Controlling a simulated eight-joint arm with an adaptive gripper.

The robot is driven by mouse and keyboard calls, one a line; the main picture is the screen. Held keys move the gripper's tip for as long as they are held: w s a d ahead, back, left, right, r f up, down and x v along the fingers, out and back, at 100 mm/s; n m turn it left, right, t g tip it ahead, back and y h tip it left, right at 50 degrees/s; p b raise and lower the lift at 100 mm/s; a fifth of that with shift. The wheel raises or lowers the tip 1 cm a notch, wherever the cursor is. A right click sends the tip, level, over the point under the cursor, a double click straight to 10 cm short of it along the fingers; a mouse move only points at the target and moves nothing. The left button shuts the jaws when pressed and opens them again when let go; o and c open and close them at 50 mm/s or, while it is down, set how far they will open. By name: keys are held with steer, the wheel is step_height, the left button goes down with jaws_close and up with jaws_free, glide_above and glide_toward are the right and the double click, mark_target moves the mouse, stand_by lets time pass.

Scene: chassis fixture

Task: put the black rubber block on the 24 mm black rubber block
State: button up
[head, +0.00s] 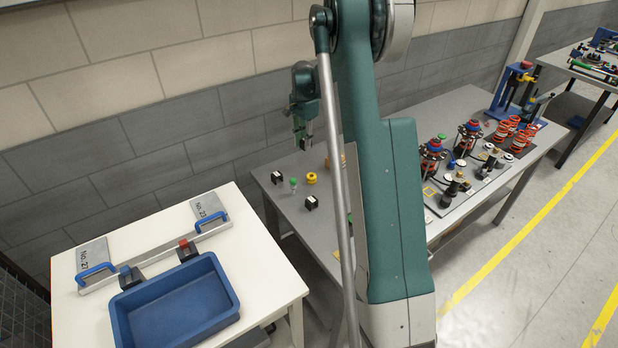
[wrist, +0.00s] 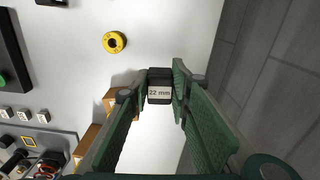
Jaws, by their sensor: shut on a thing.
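My gripper (head: 304,142) is above the grey table, near the wall. In the wrist view, my gripper (wrist: 160,88) is shut on a black block (wrist: 159,77) with a white label reading "22 mm". Two black blocks with white labels stand on the table: one at the left (head: 276,177) and one nearer the front (head: 311,202). Their labels are too small to read, so I cannot tell which is the 24 mm one. A dark block (wrist: 52,2) is cut off at the top edge of the wrist view.
Brown blocks (wrist: 88,143) lie left of my fingers in the wrist view. Red springs (head: 503,132) and other parts fill the table's right. A blue tray (head: 228,290) is on the white table.

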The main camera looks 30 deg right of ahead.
step_height(320, 180, up, 4)
steer(key=m+p, duration=0.1)
steer(key=p, duration=0.2)
glide_above(310, 200)
steer(key=shift+r, duration=0.2)
steer(key=shift+f, duration=0.1)
steer(key=shift+f, duration=2.85)
steer(key=shift+f, duration=2.1)
steer(key=shift+f, duration=0.1)
steer(key=o, duration=0.9)
